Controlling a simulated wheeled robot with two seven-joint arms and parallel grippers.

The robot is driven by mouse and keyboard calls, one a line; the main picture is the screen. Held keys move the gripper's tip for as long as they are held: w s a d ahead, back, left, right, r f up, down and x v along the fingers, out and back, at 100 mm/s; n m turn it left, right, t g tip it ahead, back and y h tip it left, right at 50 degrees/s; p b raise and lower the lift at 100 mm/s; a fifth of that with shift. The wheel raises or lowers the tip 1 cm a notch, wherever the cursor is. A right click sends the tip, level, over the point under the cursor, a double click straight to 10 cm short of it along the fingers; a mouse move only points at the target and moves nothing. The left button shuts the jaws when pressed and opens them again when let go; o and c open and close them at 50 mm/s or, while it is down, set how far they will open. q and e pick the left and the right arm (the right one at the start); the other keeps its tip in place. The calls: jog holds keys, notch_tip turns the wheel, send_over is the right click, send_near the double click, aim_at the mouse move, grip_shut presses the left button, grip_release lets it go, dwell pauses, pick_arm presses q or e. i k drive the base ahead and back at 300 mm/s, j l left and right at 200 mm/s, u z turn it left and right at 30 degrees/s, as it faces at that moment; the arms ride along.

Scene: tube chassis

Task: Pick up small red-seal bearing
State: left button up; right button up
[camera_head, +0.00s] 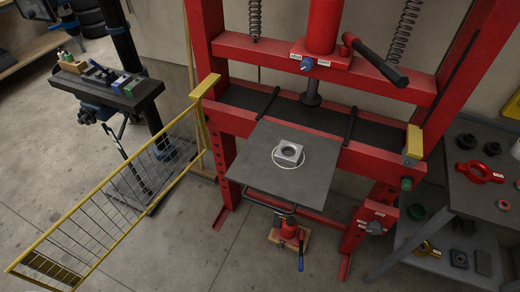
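On the dark workbench top at the right, a small dark ring with a red face (503,204) lies near the picture's right edge; it looks like the small red-seal bearing. Neither of my grippers shows in the head view.
A red shop press (232,120) fills the middle, with a metal block (288,153) on its grey plate (262,182). An open yellow mesh guard (110,205) swings out left.

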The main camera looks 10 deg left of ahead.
aim_at(502, 206)
jog(key=z, duration=1.7)
